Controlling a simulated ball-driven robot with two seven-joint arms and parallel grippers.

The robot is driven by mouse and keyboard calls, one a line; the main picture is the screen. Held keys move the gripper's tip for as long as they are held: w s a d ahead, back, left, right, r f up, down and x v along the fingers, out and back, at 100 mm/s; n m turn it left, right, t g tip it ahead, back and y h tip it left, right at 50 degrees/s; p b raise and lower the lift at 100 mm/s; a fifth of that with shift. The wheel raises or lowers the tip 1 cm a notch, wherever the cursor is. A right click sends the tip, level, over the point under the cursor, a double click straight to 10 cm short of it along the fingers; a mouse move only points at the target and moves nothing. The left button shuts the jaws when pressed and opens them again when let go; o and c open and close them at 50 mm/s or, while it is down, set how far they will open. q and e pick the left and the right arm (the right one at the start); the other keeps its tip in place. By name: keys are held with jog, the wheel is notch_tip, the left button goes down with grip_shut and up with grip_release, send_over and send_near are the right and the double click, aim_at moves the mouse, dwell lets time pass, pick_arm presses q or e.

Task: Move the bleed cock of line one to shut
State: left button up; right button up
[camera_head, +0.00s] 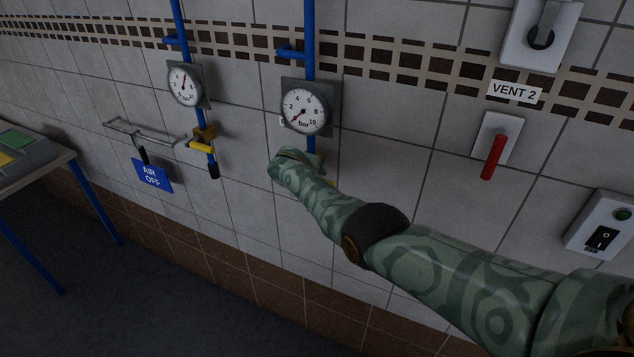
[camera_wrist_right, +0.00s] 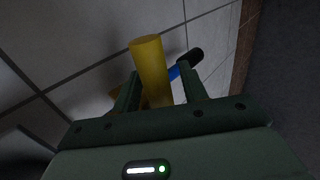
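My right arm reaches in from the right, and its hand (camera_head: 297,166) covers the cock under the right gauge (camera_head: 304,107). A bit of yellow shows past the arm there. In the right wrist view, a yellow cock handle (camera_wrist_right: 150,62) stands between the two fingers of my right gripper (camera_wrist_right: 158,80). The fingers are apart, with a narrow gap at the right finger. A blue pipe with a black end (camera_wrist_right: 190,58) lies behind. A second cock with a yellow handle (camera_head: 200,147) lies across the pipe under the left gauge (camera_head: 185,84). I cannot read any line number. My left gripper is out of view.
A wire rail (camera_head: 145,133) and a blue AIR OFF sign (camera_head: 152,175) are on the tiled wall at left. A table (camera_head: 45,162) stands at far left. At right are a red VENT 2 lever (camera_head: 494,157), a rotary switch (camera_head: 541,38) and a switch box (camera_head: 601,226).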

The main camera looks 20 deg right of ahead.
jog(key=shift+s+a+r+p, duration=0.15)
jog(key=shift+a+r+p, duration=0.1)
jog(key=shift+r+p, duration=0.2)
jog(key=p+v, duration=0.3)
jog(key=v, duration=1.2)
jog(key=shift+s, duration=0.2)
